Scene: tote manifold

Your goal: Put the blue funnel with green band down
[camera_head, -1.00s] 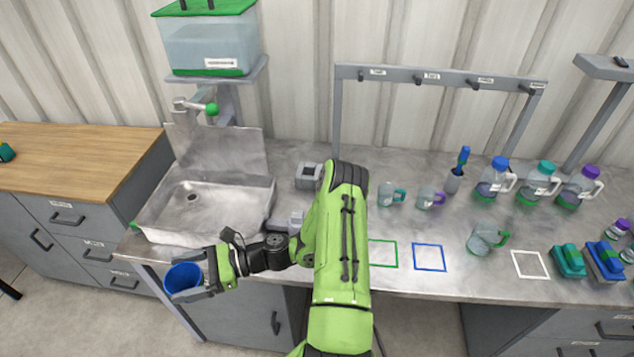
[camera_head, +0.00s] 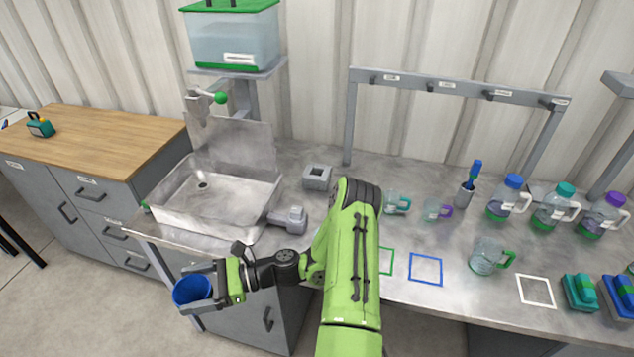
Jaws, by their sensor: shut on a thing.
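The blue funnel (camera_head: 191,291) is at the lower left, in front of the grey bench and below its top edge. Its open mouth faces up toward the camera; its green band cannot be made out. My gripper (camera_head: 200,289) is shut on the funnel, with one finger on the far side and one on the near side. The funnel hangs over the floor in front of the cabinets, clear of any surface.
The sink (camera_head: 215,200) lies behind the gripper. A grey block with a square opening (camera_head: 317,177) stands right of it. A wooden-topped cabinet (camera_head: 90,130) is at left. Mugs, bottles (camera_head: 508,197) and coloured outlines (camera_head: 426,269) occupy the bench's right side.

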